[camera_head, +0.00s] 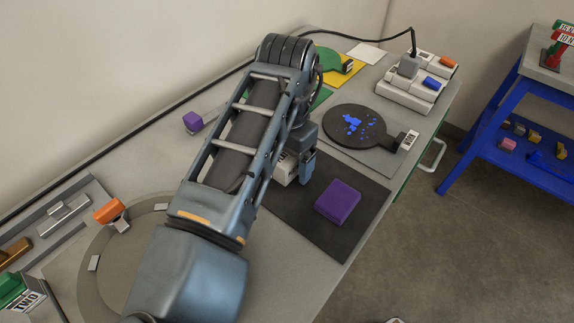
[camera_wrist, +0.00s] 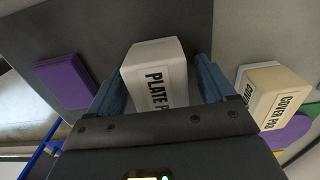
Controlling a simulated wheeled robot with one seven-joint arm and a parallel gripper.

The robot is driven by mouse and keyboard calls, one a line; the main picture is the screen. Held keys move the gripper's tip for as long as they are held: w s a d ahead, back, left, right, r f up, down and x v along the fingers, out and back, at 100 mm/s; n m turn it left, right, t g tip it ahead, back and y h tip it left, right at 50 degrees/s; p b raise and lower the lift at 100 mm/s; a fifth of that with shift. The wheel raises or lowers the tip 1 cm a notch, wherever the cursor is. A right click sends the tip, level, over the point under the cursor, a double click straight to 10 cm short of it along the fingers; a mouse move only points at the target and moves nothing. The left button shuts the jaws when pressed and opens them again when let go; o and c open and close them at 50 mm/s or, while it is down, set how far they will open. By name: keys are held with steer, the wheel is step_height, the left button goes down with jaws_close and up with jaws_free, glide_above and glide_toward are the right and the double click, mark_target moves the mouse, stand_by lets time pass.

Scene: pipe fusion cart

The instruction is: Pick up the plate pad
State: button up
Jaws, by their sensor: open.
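The plate pad (camera_wrist: 154,78) is a white block with dark "PLATE P…" lettering, the rest of its label cut off by my gripper. In the wrist view it sits between the two blue fingers of my gripper (camera_wrist: 160,80), which are open, one on each side of it. I cannot tell whether either finger touches it. In the head view the pad (camera_head: 285,169) shows only partly behind my arm, at the dark mat (camera_head: 290,219), with my gripper (camera_head: 300,172) down at it.
A purple block (camera_head: 338,202) lies on the mat near the pad. The cream cover pad (camera_wrist: 274,97) stands to the right in the wrist view. A black round plate with blue marks (camera_head: 352,125) lies farther back. A blue-framed table (camera_head: 515,110) stands at right.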

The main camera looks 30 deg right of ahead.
steer(key=shift+c, duration=0.2)
steer(key=c, duration=1)
steer(key=shift+r, duration=0.15)
steer(key=shift+r, duration=0.5)
step_height(320, 180, up, 3)
steer(key=shift+f, duration=0.2)
steer(key=s+d+r, duration=0.2)
steer(key=s, duration=0.1)
steer(key=s+d+r, duration=0.5)
steer(key=s, duration=0.1)
steer(key=shift+d+r, duration=0.15)
steer(key=shift+d, duration=0.05)
